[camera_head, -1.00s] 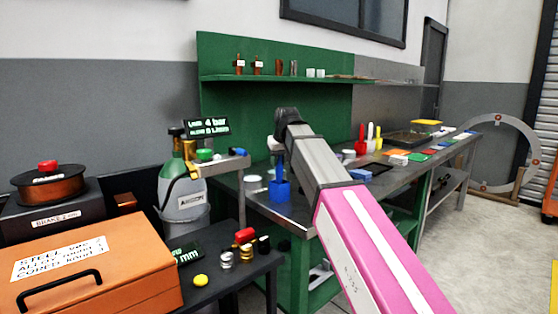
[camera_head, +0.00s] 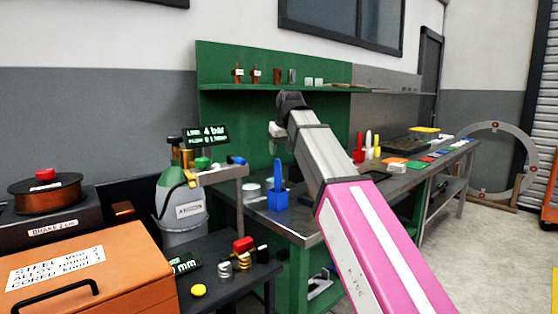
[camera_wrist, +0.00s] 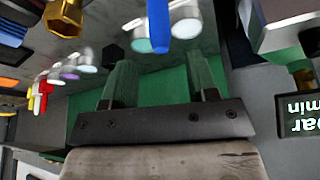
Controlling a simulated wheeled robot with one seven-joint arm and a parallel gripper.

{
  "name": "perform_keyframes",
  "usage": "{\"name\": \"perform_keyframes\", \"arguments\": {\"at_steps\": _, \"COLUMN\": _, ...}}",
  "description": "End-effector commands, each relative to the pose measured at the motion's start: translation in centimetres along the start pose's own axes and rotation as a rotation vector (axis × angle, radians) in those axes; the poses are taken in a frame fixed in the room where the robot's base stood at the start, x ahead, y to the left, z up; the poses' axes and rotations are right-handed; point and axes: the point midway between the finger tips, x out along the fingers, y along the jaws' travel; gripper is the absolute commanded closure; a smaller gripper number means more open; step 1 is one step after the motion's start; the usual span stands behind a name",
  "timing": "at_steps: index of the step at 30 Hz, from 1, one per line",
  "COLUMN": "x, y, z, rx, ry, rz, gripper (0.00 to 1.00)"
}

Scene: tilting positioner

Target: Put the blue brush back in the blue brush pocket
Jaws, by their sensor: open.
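The blue brush (camera_head: 278,172) stands upright with its lower end inside the blue brush pocket (camera_head: 278,199), near the bench's left end. In the wrist view, the brush's blue handle (camera_wrist: 158,24) comes down from the top edge, beyond the fingers and not between them. The pocket is not clearly seen there. My gripper (camera_head: 277,134) is above the brush, apart from it. In the wrist view my gripper (camera_wrist: 160,78) has its two fingers spread wide with nothing between them. The brush's lower end is hidden in the pocket.
Red, white and yellow brushes (camera_head: 368,143) stand farther right along the bench (camera_head: 310,228). A green back panel (camera_head: 230,130) with a shelf rises behind. A grey gas bottle (camera_head: 180,200) and a display (camera_head: 206,135) stand to the left. Round tins (camera_head: 252,190) are close to the pocket.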

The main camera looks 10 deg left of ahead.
Motion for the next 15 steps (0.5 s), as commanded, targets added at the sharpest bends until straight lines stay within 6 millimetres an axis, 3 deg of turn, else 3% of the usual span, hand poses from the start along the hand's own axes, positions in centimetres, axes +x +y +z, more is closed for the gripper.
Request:
{"name": "perform_keyframes", "arguments": {"at_steps": 6, "x": -2.6, "y": 0.0, "z": 0.0, "rx": 0.0, "ry": 0.0, "rz": 0.0, "gripper": 0.47}}
{"name": "perform_keyframes", "arguments": {"at_steps": 15, "x": -3.6, "y": 0.0, "z": 0.0, "rx": 0.0, "ry": -0.001, "rz": 0.0, "gripper": 0.47}}
